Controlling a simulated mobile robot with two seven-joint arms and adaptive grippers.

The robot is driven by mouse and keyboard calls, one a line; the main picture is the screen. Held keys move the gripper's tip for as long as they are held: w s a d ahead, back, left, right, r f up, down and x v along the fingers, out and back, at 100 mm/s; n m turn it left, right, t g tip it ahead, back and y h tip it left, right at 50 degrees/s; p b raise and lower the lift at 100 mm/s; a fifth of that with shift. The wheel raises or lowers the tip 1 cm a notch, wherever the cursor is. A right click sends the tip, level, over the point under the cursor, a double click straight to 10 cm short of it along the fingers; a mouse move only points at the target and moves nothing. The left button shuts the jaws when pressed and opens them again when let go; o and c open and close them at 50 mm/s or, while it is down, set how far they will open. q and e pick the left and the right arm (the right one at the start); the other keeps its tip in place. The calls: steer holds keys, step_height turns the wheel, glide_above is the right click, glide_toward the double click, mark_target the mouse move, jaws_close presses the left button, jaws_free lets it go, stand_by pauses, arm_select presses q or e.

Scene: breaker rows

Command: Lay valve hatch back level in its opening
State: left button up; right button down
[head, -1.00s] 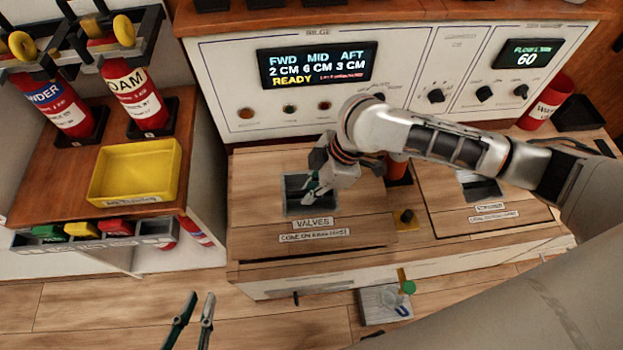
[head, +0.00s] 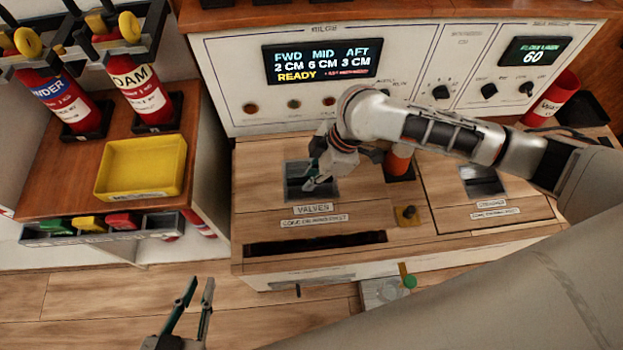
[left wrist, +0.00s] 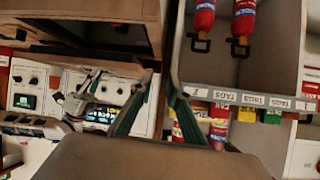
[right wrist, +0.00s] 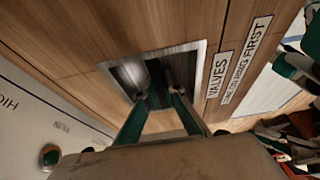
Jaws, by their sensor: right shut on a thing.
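The valve hatch (head: 260,208) is a wooden panel labelled VALVES, with a grey metal recessed pull. It also shows in the right wrist view (right wrist: 75,85). A dark gap (head: 315,243) lies along its front edge, between it and the counter's front strip. I cannot tell how far it is raised or tilted. My right gripper (head: 312,183) reaches into the recess and is shut on the hatch's pull; in the right wrist view its fingertips (right wrist: 160,95) are inside the recess. My left gripper (head: 200,285) is open and empty, low over the floor, away from the hatch.
Right of the hatch are an orange object (head: 398,160), a yellow plate with a black knob (head: 407,214) and a second labelled hatch (head: 460,208). The control panel (head: 225,75) rises behind. A yellow tray (head: 140,167) and fire extinguishers (head: 147,95) stand left.

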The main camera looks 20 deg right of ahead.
step_height(320, 180, down, 4)
steer(key=shift+a+r+b, duration=0.1)
steer(key=shift+r+b, duration=0.1)
steer(key=shift+b, duration=0.15)
arm_select(q)
steer(key=shift+w+d+r, duration=0.3)
steer(key=shift+d+r, duration=0.15)
steer(key=shift+d, duration=0.2)
arm_select(e)
steer(key=shift+f, duration=0.9)
arm_select(q)
steer(key=shift+w+a, duration=0.1)
steer(key=shift+w, duration=0.05)
steer(key=shift+r, duration=0.25)
steer(key=shift+w+r+t, duration=0.35)
steer(key=shift+r+t, duration=0.05)
steer(key=shift+r, duration=0.05)
steer(key=shift+s+f, duration=0.25)
steer(key=shift+f, duration=0.05)
arm_select(e)
steer(key=shift+f, duration=0.5)
arm_select(q)
steer(key=shift+s+f, duration=0.2)
arm_select(e)
steer(key=shift+f, duration=0.35)
arm_select(q)
steer(key=shift+f, duration=0.35)
arm_select(e)
steer(key=shift+f, duration=0.95)
